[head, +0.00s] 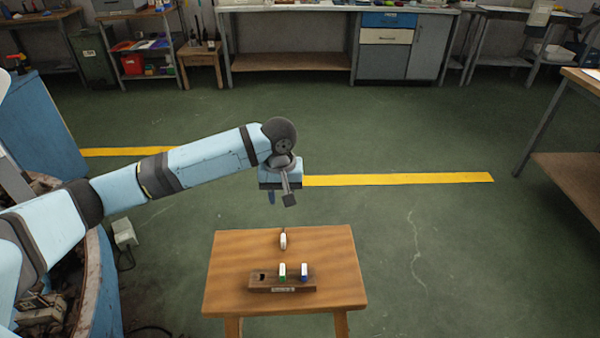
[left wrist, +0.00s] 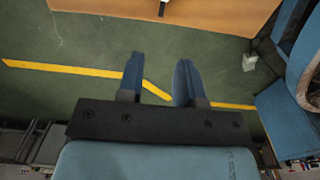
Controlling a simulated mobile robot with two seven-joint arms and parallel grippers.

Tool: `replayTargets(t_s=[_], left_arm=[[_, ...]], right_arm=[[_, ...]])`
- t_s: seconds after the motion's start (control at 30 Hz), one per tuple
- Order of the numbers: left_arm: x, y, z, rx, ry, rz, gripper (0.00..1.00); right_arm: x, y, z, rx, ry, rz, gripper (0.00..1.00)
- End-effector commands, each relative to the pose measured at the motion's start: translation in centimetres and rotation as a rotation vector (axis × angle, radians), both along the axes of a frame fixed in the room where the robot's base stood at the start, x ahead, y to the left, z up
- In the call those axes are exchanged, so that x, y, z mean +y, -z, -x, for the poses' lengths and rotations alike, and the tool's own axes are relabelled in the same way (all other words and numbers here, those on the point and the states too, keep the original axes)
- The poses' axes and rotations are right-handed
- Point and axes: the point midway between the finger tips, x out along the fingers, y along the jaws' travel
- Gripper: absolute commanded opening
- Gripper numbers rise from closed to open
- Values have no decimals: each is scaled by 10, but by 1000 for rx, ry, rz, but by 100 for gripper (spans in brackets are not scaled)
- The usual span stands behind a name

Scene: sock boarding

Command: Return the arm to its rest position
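My left arm reaches in from the left in the head view. Its gripper (head: 272,196) hangs in the air just beyond the far edge of the small wooden table (head: 230,255). In the left wrist view the gripper (left wrist: 159,80) has its two blue fingers apart, with only floor showing between them. A white piece (head: 283,241) stands alone near the table's far edge. A dark wooden block (head: 293,289) holds a white-and-green piece (head: 282,272) and a white-and-blue piece (head: 304,272) upright. The block's left hole looks empty. My right gripper is not seen.
A workbench (head: 290,62) with drawers stands along the back wall. Another table (head: 570,175) is at the right edge. The green floor (head: 450,250) with a yellow line (head: 400,180) is clear around the small table's right side.

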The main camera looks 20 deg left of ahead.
Motion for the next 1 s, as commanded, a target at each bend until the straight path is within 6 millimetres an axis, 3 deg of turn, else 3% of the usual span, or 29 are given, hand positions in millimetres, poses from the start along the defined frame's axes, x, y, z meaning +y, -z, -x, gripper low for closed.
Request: replayTargets(t_s=[0.2, 0.37, 0.5, 0.7, 0.87, 1.0], left_arm=[[-4, 0, 1, -6, 13, 12, 33], [-35, 8, 12, -65, 108, 99, 33], [-77, 17, 31, -183, 237, 223, 33], [-120, 18, 64, -400, 374, 349, 33], [-136, 10, 95, -587, 440, 375, 33], [-136, -1, 127, -740, 483, 332, 33]], right_arm=[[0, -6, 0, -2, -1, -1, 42], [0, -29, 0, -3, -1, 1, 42], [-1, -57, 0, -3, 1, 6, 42], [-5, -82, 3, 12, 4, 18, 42], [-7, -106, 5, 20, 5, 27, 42], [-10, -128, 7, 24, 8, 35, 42]])
